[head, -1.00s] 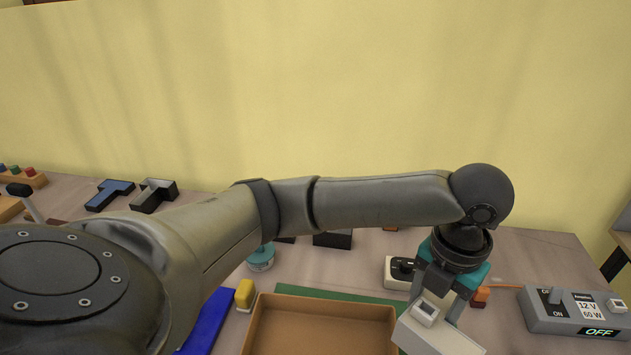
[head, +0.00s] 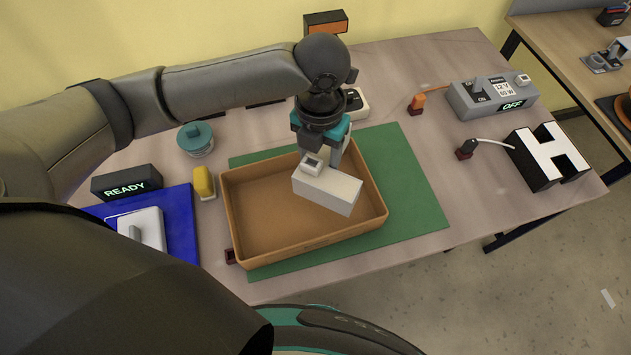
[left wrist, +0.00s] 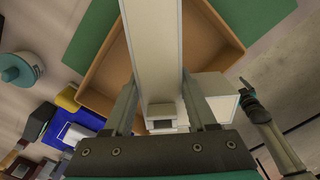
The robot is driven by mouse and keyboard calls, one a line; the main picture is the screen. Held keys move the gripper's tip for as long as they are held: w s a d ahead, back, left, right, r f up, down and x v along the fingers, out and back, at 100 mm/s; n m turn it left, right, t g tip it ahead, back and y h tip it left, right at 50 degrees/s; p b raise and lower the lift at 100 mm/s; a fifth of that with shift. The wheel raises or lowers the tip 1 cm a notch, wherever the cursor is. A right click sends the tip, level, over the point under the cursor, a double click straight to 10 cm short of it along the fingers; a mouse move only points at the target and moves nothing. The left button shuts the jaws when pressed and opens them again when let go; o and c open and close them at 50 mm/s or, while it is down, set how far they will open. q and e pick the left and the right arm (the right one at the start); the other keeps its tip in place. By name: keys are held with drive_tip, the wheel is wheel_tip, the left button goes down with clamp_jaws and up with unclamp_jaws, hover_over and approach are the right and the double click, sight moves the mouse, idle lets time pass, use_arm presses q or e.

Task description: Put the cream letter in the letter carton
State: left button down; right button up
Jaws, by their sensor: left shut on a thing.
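The letter carton (head: 312,245) is a shallow open brown box on a green mat, empty on its visible floor. My left gripper (head: 325,163) is shut on the cream letter (head: 327,192), a thick pale block with a small grey-white fitting on it. In the head view the letter overlaps the carton's right half; its exact height is hard to tell. In the left wrist view my left gripper (left wrist: 158,105) has its fingers either side of a long cream bar of the letter (left wrist: 152,45), with the carton (left wrist: 215,28) beyond.
A yellow block (head: 204,182) and a blue mat (head: 180,225) lie left of the carton. A teal-lidded jar (head: 195,140) stands behind it. A grey switch box reading OFF (head: 490,97) and a wired letter H (head: 550,157) stand right. The green mat's right part (head: 405,190) is clear.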

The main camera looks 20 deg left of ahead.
use_arm(q)
wheel_tip(320, 180, down, 10)
drive_tip(key=shift+r+b, duration=0.15)
drive_tip(key=shift+b, duration=0.5)
drive_tip(key=shift+f, duration=0.3)
drive_tip(key=shift+f, duration=0.1)
drive_tip(key=shift+c, duration=1)
unclamp_jaws()
wheel_tip(320, 180, up, 12)
drive_tip(key=shift+r+p, duration=0.2)
drive_tip(key=shift+p, duration=0.7)
